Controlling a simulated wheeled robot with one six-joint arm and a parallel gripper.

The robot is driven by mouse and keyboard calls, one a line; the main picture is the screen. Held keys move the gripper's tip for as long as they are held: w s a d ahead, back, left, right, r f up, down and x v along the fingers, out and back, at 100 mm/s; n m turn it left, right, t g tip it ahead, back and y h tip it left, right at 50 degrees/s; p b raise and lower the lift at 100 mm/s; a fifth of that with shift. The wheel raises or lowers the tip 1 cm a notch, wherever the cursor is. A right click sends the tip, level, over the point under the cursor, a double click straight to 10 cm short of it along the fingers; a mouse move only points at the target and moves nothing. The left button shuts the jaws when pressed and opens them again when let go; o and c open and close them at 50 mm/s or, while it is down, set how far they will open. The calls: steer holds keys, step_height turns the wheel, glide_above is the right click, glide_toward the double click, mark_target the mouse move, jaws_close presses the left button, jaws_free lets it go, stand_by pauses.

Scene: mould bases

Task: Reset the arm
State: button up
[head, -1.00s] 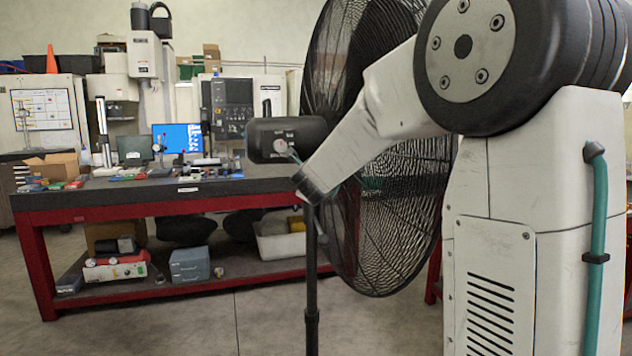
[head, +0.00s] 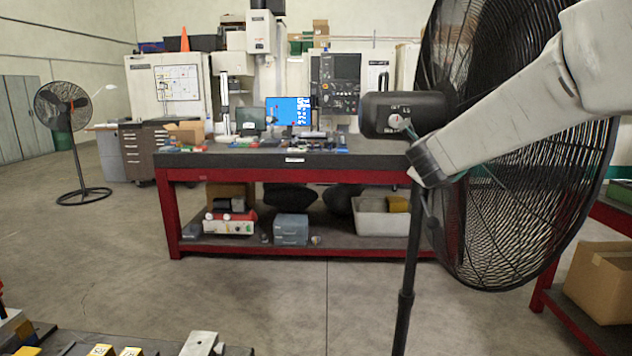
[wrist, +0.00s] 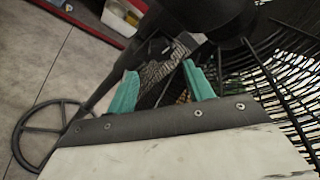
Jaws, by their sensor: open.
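My arm (head: 530,105) reaches in from the right in the head view, a pale link ending at a dark band low on the left. It overlaps the large black fan (head: 520,200) in the picture. My gripper (wrist: 158,68) shows in the wrist view with two teal fingers standing apart. I see nothing held between them; a dark ribbed shape shows behind the gap. The fan's cage (wrist: 285,75) is close on the right in that view. I cannot tell whether the gripper touches it. In the head view the fingers are mostly hidden.
A red-framed workbench (head: 330,160) with small parts and screens stands ahead. A smaller fan (head: 62,110) stands at the far left. A dark surface with blocks (head: 200,343) is at the bottom left. A cardboard box (head: 605,280) sits on a right-hand shelf. The middle floor is clear.

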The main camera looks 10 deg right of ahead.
steer(key=s+a+f+n+g+y, duration=0.1)
steer(key=a+f+n+y, duration=0.6)
steer(key=a+n, duration=0.3)
steer(key=s+a+f+n+g+y, duration=0.35)
steer(key=s+a+n, duration=0.35)
steer(key=s+n, duration=0.3)
steer(key=s+f+n+g+h, duration=0.2)
steer(key=s+f+n+g, duration=0.2)
steer(key=s, duration=2.2)
steer(key=shift+s+a+n+g, duration=0.4)
steer(key=shift+n+g, duration=1.15)
steer(key=shift+n, duration=2.15)
